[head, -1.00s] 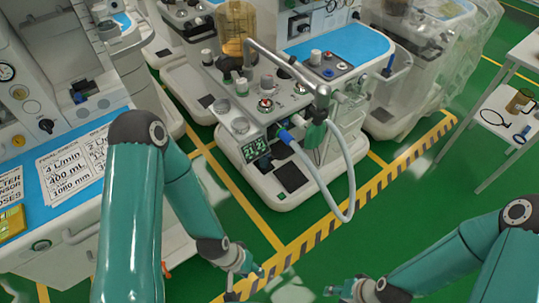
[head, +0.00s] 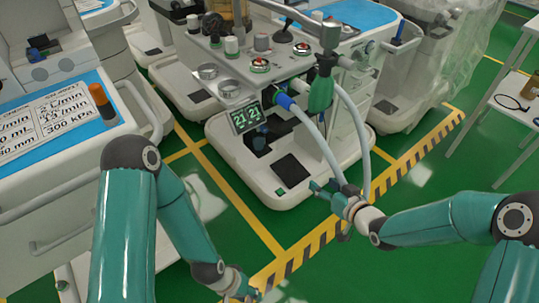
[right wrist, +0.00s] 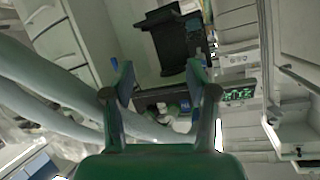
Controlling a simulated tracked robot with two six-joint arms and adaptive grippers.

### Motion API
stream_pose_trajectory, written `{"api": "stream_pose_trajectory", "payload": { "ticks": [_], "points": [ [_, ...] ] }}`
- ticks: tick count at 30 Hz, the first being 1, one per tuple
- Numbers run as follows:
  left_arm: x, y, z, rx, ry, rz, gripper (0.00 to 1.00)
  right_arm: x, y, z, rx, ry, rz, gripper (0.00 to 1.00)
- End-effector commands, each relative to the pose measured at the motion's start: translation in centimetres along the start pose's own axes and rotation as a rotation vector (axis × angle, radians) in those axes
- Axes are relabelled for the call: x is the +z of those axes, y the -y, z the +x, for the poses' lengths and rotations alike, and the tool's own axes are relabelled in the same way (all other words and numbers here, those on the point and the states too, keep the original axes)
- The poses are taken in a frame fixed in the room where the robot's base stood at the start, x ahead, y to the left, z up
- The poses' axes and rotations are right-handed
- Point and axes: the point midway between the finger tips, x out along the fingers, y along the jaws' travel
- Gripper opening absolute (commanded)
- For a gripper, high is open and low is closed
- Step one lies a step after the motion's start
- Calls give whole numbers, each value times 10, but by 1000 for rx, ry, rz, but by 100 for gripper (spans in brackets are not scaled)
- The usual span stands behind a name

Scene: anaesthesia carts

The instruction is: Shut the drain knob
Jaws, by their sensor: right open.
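I cannot single out the drain knob with certainty. The middle anaesthesia cart (head: 290,180) has red-topped and white knobs on its upper face, and a lit green display (head: 247,118) at its front. Small dark and bluish parts (right wrist: 183,106) show beside the display (right wrist: 238,93) in the right wrist view, between my fingers. My right gripper (head: 322,190) is open and empty, in front of the cart's lower base, beside the hanging hose; its fingers also show in the wrist view (right wrist: 158,90). My left gripper (head: 248,292) is low at the bottom edge, its fingers unclear.
A pale grey hose (head: 357,135) loops down from the cart's blue connector (head: 284,101), close to my right gripper. Another cart (head: 60,170) stands at left; a white table (head: 510,110) is at right. Green floor lies open in front.

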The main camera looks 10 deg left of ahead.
Motion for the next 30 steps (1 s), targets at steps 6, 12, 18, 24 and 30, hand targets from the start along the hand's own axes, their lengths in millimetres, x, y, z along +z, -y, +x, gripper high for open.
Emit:
{"api": "stream_pose_trajectory", "payload": {
  "ticks": [6,12,18,24,30],
  "points": [
    [-1,28,78,0,0,0,40,-30,23,38,-162,-249,-210,57],
    [-1,35,98,0,-1,0,40,-50,43,41,-241,-347,-302,57],
    [-1,36,100,0,-1,0,40,-58,50,51,-256,-362,-317,57],
    [-1,38,105,0,-1,0,40,-67,60,80,-256,-362,-317,57],
    [-1,40,112,0,-1,0,40,-80,73,120,-255,-361,-316,57]
  ]
}}
